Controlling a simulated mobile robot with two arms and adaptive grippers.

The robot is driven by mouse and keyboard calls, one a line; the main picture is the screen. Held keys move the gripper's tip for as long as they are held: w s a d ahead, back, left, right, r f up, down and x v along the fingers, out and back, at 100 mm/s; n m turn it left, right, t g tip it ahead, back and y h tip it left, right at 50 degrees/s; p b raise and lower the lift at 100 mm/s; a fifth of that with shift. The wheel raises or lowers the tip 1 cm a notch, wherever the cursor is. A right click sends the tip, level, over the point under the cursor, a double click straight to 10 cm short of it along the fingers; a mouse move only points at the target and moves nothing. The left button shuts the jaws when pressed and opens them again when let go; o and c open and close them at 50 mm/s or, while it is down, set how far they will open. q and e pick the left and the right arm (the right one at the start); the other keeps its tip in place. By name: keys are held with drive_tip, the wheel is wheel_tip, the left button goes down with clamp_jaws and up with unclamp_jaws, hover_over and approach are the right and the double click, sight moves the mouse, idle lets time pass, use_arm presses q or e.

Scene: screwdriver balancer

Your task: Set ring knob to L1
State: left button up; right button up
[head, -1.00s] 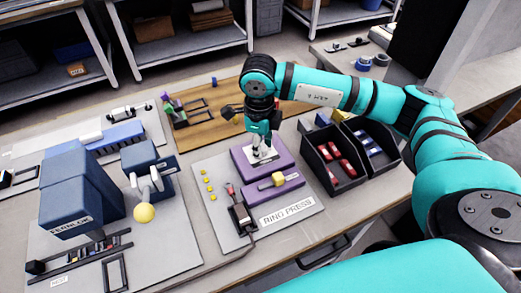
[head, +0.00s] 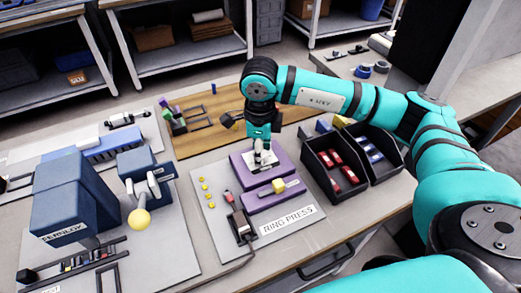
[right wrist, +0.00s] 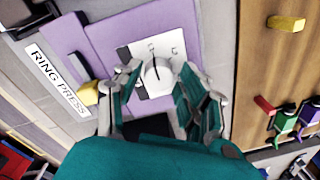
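The ring knob (right wrist: 157,76) is a round, pale knob on a white dial plate (right wrist: 139,50) with dark marks and small lettering; I cannot read which mark it points to. The plate is on the purple ring press (head: 243,172), labelled RING PRESS. My right gripper (head: 261,163) points down over the plate, hiding the knob in the head view. In the right wrist view my right gripper (right wrist: 158,78) is open, its fingers on either side of the knob with small gaps showing; contact is unclear. My left gripper is not in view.
A blue FERNLOK machine (head: 72,200) with a yellow ball handle (head: 139,219) stands left. A wooden board (head: 205,127) lies behind.

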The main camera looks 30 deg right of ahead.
drive_tip(key=shift+o, duration=0.8)
wheel_tip(320, 180, up, 12)
drive_tip(key=shift+s+a, duration=0.15)
drive_tip(key=shift+s, duration=0.15)
